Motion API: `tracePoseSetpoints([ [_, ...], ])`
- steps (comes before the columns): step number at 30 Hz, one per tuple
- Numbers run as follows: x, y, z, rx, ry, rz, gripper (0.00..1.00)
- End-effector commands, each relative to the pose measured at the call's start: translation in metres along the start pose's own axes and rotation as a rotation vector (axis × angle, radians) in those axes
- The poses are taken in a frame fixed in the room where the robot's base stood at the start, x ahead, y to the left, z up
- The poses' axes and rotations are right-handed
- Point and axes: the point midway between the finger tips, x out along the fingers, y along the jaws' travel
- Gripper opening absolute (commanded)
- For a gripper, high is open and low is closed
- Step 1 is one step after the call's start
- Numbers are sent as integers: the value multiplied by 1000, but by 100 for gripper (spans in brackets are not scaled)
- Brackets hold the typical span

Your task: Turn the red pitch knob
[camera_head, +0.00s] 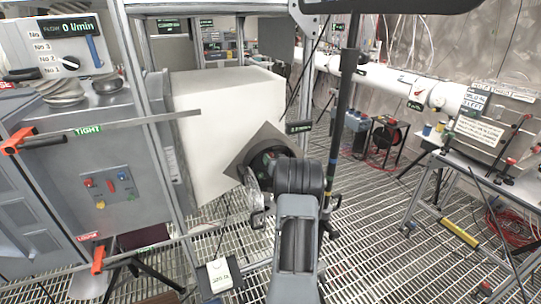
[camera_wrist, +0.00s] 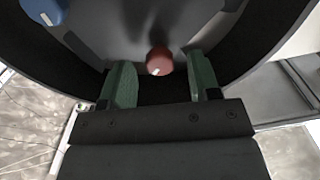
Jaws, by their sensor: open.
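The red knob (camera_wrist: 158,60) has a pale mark on its face and sits on a grey panel inside a dark round rim in the wrist view. My gripper (camera_wrist: 160,66) is open, with one green finger on each side of the knob and a visible gap to both. I cannot tell whether the fingertips reach as deep as the knob. A blue knob (camera_wrist: 45,11) with a pale mark is at the upper left. In the head view, my arm reaches to a dark diamond-shaped plate (camera_head: 269,136) with a round opening on a pale box; the red knob cannot be made out there.
The dark rim (camera_wrist: 262,55) curves closely around the fingers. The pale box (camera_head: 225,100) stands beside a grey cabinet (camera_head: 112,180) with red-handled bars at left. A work table (camera_head: 480,170) stands at right. Open grating floor (camera_head: 370,230) lies between.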

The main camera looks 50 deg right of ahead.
Motion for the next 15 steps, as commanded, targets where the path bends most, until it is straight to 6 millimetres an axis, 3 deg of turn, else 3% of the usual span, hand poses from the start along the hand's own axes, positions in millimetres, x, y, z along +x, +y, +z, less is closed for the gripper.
tracePoseSetpoints([
  [6, 18, 0, -1, -1, 0, 0, 56],
  [15, 22, 0, 0, 0, 0, 1, 56],
])
